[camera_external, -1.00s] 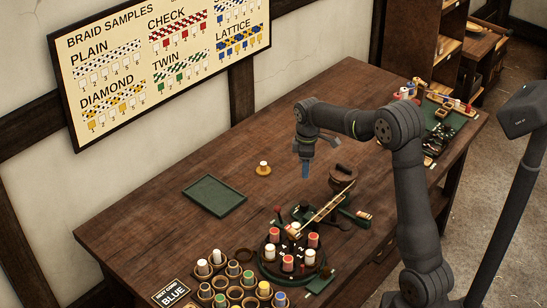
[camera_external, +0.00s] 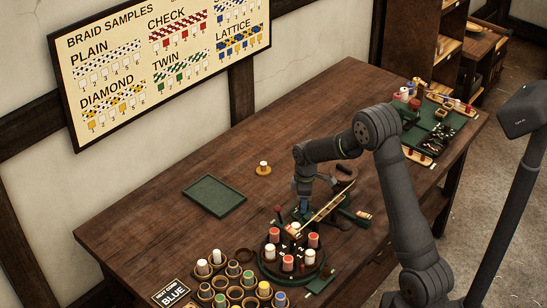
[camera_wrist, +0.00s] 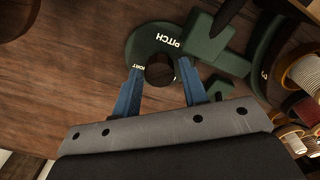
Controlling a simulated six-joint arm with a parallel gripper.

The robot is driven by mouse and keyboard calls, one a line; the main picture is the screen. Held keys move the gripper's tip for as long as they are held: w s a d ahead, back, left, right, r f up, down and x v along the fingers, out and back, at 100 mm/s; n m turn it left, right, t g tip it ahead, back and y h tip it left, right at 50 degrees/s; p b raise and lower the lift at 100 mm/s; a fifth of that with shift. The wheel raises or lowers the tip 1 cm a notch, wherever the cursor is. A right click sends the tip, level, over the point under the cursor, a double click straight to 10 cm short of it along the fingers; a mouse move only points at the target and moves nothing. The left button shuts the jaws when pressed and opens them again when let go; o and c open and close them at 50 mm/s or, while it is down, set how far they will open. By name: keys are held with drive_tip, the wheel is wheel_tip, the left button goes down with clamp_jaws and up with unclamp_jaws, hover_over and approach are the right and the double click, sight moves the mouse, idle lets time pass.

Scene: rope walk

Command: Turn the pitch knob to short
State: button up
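The pitch knob (camera_wrist: 160,70) is a small dark round piece on a green plate (camera_wrist: 142,43) lettered PITCH, in the wrist view. Part of a second word, ending in "ORT", shows beside my left-hand blue finger. My gripper (camera_wrist: 160,72) is open, with one blue finger on each side of the knob and what looks like a small gap to each. I cannot tell which way the knob points. In the external view my gripper (camera_external: 304,208) is low at the back of the braiding machine (camera_external: 270,265) and hides the knob.
The machine carries several red and white bobbins (camera_external: 313,240) and a slanting yellow strip (camera_external: 325,209). A dark round piece (camera_external: 345,174) stands just behind my gripper.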

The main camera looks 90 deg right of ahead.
drive_tip(key=c, duration=0.7)
drive_tip(key=m, duration=0.4)
drive_tip(key=shift+m, duration=2.3)
drive_tip(key=o, duration=0.7)
